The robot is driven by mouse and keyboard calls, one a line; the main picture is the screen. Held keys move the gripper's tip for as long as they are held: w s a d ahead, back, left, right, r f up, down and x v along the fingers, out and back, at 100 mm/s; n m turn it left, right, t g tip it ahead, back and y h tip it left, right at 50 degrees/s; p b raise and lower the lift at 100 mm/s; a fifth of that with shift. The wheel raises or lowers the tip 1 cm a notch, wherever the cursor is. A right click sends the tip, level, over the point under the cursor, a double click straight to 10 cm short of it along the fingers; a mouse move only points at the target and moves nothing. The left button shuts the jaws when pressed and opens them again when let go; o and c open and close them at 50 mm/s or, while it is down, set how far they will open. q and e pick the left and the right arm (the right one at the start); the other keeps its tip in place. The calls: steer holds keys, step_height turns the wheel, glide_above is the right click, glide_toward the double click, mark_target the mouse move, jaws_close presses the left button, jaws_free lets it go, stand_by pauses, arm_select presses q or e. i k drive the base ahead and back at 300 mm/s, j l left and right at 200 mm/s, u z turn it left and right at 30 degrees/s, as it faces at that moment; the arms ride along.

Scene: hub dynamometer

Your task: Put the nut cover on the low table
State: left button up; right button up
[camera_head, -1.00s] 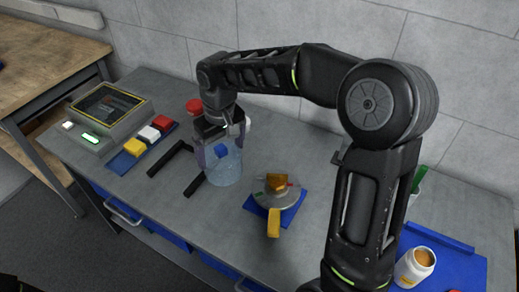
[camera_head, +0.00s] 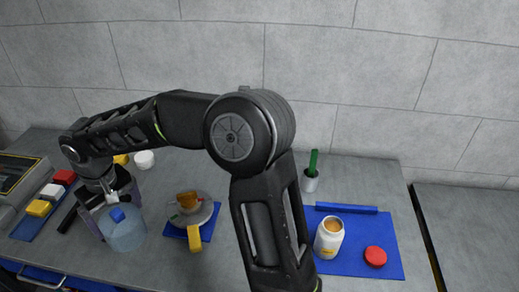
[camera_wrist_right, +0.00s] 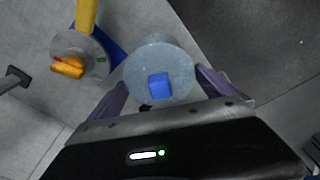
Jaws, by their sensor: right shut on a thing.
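The nut cover (camera_head: 127,234) is a clear, bluish cup-like piece with a blue block (camera_head: 118,215) showing on it. It stands at the left of the workbench in the head view. My right gripper (camera_head: 113,208) is shut on the cover, its fingers on either side. In the right wrist view, the cover (camera_wrist_right: 176,62) sits between the two purple-grey fingers. I cannot tell whether it touches the bench. A lower grey surface (camera_head: 470,235) at the far right may be the low table. My left gripper is not in view.
A round metal hub with orange parts (camera_head: 194,215) sits on a blue base right of the cover. A blue mat (camera_head: 380,262) holds a white jar (camera_head: 328,238) and red lid (camera_head: 375,256). Coloured blocks (camera_head: 50,191) lie left. A grey wall closes the back.

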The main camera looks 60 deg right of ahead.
mark_target(491, 255)
steer(key=k+l, duration=0.15)
steer(key=k, duration=0.35)
steer(key=k+l, duration=0.2)
steer(key=k, duration=0.3)
steer(key=k+l+z, duration=0.1)
steer(key=k, duration=0.4)
steer(key=k+l, duration=0.25)
steer(key=k, duration=0.2)
steer(key=k+l, duration=0.15)
steer(key=l, duration=0.2)
steer(key=k+l, duration=0.15)
steer(key=l, duration=0.25)
steer(key=k+l+z, duration=0.1)
steer(key=l, duration=0.25)
steer(key=k+l, duration=0.15)
steer(key=l, duration=0.25)
steer(key=k+l, duration=0.15)
steer(key=l, duration=0.2)
